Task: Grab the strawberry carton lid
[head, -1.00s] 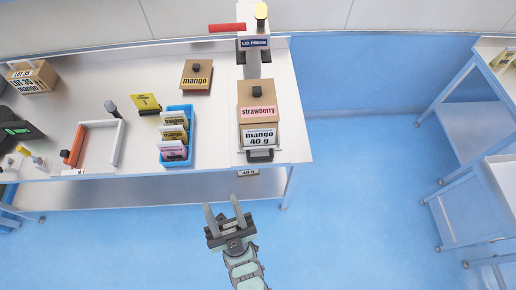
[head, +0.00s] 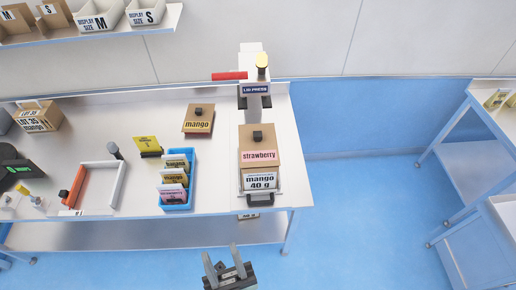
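The strawberry carton lid (head: 259,142) is brown with a dark knob on top and a pink "strawberry" label on its front edge. It sits on a carton (head: 261,179) whose front reads "mango 40 g", under the lid press (head: 255,89) at the right end of the table. A second brown lid (head: 198,119), labelled "mango", lies flat on the table to the left. My gripper (head: 227,259) is open and empty, below and in front of the table edge, apart from both lids.
A blue rack (head: 177,206) holds several pouches with banana and other labels. A white tray (head: 118,187), a yellow card and a "LOT 35 mango" carton (head: 39,117) stand further left. A shelf (head: 100,36) with display boxes is at upper left.

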